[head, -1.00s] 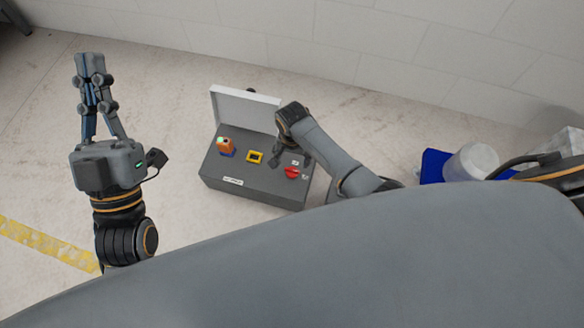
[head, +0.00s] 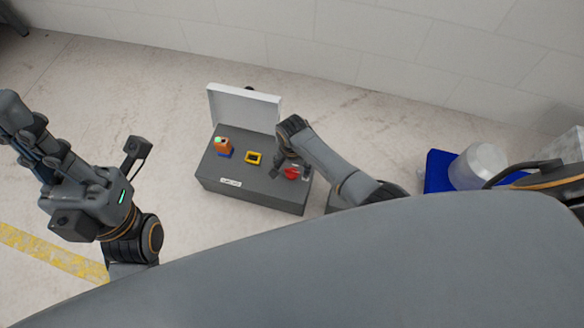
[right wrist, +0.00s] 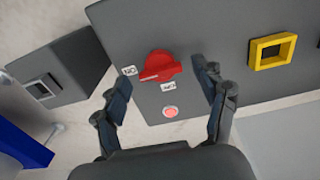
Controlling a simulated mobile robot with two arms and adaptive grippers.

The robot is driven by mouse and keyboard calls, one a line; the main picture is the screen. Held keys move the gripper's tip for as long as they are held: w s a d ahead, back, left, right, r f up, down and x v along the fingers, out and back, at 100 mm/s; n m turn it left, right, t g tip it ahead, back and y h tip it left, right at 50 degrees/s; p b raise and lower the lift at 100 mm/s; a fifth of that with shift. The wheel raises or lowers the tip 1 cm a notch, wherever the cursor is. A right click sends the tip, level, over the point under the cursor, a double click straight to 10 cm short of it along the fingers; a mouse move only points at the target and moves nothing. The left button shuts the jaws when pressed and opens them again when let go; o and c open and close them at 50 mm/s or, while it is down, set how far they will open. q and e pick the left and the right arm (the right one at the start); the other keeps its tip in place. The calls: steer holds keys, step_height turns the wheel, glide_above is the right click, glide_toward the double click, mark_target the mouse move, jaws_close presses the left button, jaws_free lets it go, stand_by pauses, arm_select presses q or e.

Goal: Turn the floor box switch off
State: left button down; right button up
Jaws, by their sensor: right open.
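The floor box (head: 255,190) is a grey box with its pale lid (head: 245,108) raised. Its red rotary switch (head: 291,173) is at the right of the top face. In the right wrist view the red switch (right wrist: 160,66) has a pale mark towards the left label, which seems to read ON upside down; a second label lies below it. A round pinkish-red lamp (right wrist: 170,111) is beneath. My right gripper (right wrist: 163,88) is open, its fingers on either side of the switch area, not clearly touching it. My left gripper (head: 12,112) is at the far left, away from the box.
The box top also carries an orange piece (head: 222,145) on a blue base and a yellow square frame (head: 254,158). A blue tray (head: 436,171) with a whitish container (head: 474,165) is at the right. A tiled wall (head: 380,50) stands behind; floor left of the box is clear.

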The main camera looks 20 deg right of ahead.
steer(key=c, duration=1.2)
steer(key=shift+o, duration=0.2)
